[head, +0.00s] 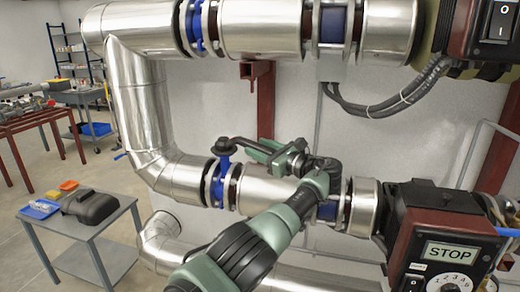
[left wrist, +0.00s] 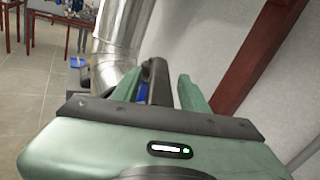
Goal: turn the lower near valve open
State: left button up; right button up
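The lower near valve (head: 221,172) has a blue body on the lower silver pipe, with a black cap on top. Its dark lever handle (head: 243,141) points right along the pipe. My left gripper (head: 262,148), green with dark parts, is at the free end of this handle. In the left wrist view, the dark handle (left wrist: 159,82) runs between the fingers, with a gap beside the right green finger (left wrist: 191,95). The fingers look open around it; contact is unclear. A bit of blue valve body shows behind. My right gripper is not in view.
The upper pipe (head: 260,28) with another blue valve (head: 195,27) runs above. A dark red control box (head: 445,235) marked STOP stands at the right. Open floor lies at the left.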

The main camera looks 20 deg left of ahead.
pick_arm(q)
jog(key=b+v, duration=0.1)
jog(key=v, duration=0.6)
jog(key=shift+s+d, duration=0.2)
jog(key=shift+d, duration=0.2)
